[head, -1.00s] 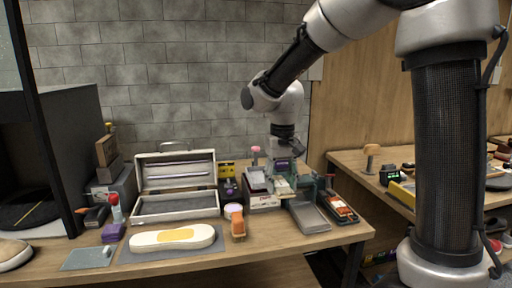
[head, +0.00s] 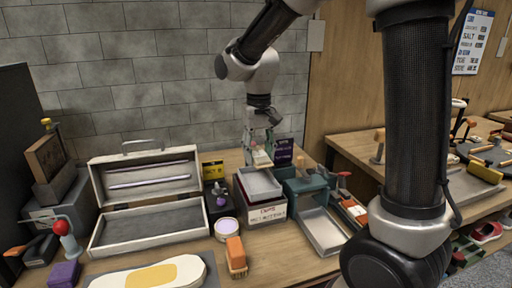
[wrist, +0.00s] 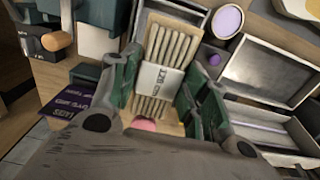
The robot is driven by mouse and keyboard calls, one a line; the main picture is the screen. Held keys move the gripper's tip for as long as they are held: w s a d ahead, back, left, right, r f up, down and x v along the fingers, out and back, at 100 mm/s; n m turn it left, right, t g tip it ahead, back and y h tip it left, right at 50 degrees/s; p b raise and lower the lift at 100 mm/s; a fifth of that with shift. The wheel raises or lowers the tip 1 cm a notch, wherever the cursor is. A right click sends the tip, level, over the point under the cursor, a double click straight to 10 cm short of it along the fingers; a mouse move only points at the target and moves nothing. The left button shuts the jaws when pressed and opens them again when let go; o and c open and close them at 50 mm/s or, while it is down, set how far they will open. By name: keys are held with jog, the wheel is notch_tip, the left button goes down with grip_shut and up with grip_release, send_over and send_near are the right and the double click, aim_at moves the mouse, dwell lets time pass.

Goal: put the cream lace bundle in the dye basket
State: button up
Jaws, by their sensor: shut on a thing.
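The cream lace bundle (wrist: 165,48) is a row of cream strands with a white printed paper band. My gripper (wrist: 152,88) is shut on it, with green fingers on both sides in the wrist view. In the head view my gripper (head: 261,146) points down and holds the bundle (head: 262,160) near the back edge of a pale grey open basket (head: 260,186). This basket sits on a white box with a label that I cannot read fully; I take it for the dye basket. The bundle appears above it; the exact gap is unclear.
A green press-like tool (head: 303,184) with a grey tray (head: 323,232) stands right of the basket. An open toolbox (head: 150,228), a round purple-topped tin (head: 226,229) and an orange brush (head: 235,254) lie to the left. A purple card (head: 284,152) stands behind.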

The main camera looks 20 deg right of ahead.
aim_at(258, 184)
jog(key=shift+w+f, duration=0.15)
jog(key=shift+f, duration=4.05)
jog(key=o, duration=1.1)
